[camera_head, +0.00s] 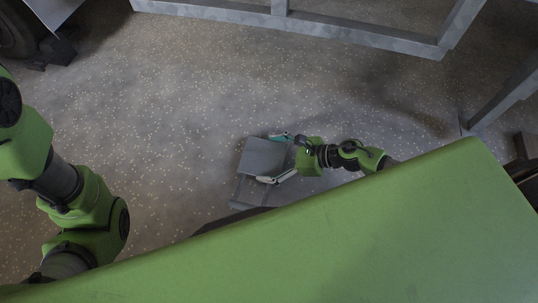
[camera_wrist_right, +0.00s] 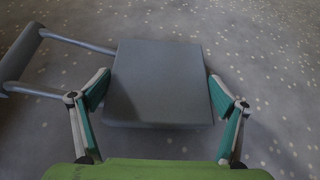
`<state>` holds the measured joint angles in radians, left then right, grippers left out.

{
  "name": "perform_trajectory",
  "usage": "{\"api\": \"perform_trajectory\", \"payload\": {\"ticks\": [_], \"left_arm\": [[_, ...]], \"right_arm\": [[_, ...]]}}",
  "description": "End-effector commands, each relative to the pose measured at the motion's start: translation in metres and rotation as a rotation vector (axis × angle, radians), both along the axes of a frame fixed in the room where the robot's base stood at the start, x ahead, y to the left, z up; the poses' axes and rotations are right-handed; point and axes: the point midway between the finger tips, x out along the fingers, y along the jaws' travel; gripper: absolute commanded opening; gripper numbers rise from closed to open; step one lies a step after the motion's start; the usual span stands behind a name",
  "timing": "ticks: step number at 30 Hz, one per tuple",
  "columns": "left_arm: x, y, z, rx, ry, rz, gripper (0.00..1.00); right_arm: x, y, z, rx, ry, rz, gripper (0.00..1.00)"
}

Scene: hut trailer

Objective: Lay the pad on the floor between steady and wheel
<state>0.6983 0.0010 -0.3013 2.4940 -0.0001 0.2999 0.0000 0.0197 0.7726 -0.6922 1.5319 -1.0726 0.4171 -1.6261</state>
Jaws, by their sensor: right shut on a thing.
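The pad is a flat grey square (camera_head: 263,156) with a bar-like loop handle on one side. It shows in the middle of the head view and fills the middle of the wrist view (camera_wrist_right: 158,85), its handle to the left. My right gripper (camera_head: 278,158) is shut on the pad, with a finger along each of two opposite edges. The wrist view shows both fingers (camera_wrist_right: 158,98) too. The pad looks level; its height over the floor is hard to tell. A dark wheel (camera_head: 14,32) is at the top left. I cannot tell which part is the steady. My left gripper is out of view.
A grey frame beam (camera_head: 350,34) crosses the top. A slanted grey strut (camera_head: 508,95) stands at the right. A dark block-like part (camera_head: 52,52) is beside the wheel. The speckled floor (camera_head: 170,100) between pad, beam and wheel is clear.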

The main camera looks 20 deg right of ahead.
Motion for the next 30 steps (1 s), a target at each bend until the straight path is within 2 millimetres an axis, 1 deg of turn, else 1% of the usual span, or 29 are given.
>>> {"api": "perform_trajectory", "payload": {"ticks": [4, 5, 6, 14, 18, 20, 30], "left_arm": [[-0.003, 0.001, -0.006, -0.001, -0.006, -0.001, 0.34], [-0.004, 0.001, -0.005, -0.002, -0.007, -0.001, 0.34], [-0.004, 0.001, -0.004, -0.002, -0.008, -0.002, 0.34], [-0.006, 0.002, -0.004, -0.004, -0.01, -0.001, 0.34], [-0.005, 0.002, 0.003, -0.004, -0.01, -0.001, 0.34], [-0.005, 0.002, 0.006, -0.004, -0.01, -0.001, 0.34], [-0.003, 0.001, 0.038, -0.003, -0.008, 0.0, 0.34]], "right_arm": [[0.001, 0.0, -0.005, 0.001, -0.002, -0.001, 0.55], [0.0, 0.0, -0.005, 0.0, 0.0, 0.0, 0.95], [0.0, 0.0, -0.004, 0.0, 0.0, 0.0, 1.0], [0.0, 0.0, -0.004, -0.001, 0.001, 0.0, 1.0], [0.0, -0.001, 0.003, -0.001, 0.0, 0.0, 1.0], [-0.005, -0.008, 0.006, -0.004, 0.003, -0.001, 1.0], [-0.041, -0.061, 0.043, -0.003, 0.005, -0.001, 1.0]]}}
